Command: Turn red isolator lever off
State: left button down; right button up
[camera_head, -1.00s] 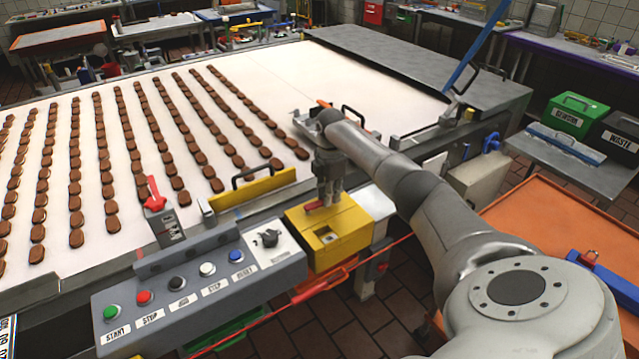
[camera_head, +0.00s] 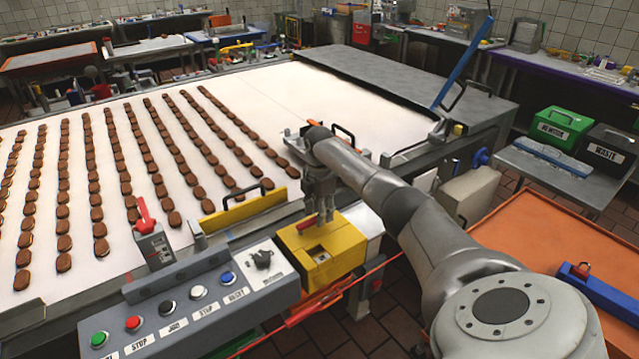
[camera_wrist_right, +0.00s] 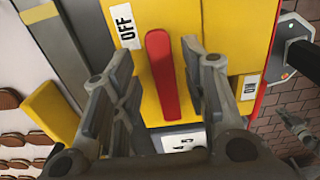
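The yellow isolator box (camera_head: 338,262) sits at the front edge of the conveyor, right of the button panel. Its red lever (camera_wrist_right: 162,75) runs nearly upright in the right wrist view, its upper end beside a white OFF label (camera_wrist_right: 125,25). The lever also shows in the head view (camera_head: 307,223), partly covered by my gripper. My right gripper (camera_head: 318,207) is over the box, pointing down. In the wrist view its fingers (camera_wrist_right: 155,65) are apart, one on each side of the lever, with gaps visible. My left gripper is out of view.
A grey button panel (camera_head: 215,310) stands left of the box. A second red lever (camera_head: 143,212) is on a grey unit behind it. A yellow handled plate (camera_head: 243,210) and the conveyor (camera_head: 300,105) with rows of brown biscuits lie beyond. An orange table (camera_head: 545,250) is at right.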

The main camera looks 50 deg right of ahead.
notch_tip(320, 180, up, 12)
dwell(0.7)
jog(key=shift+f, duration=0.15)
dwell(0.4)
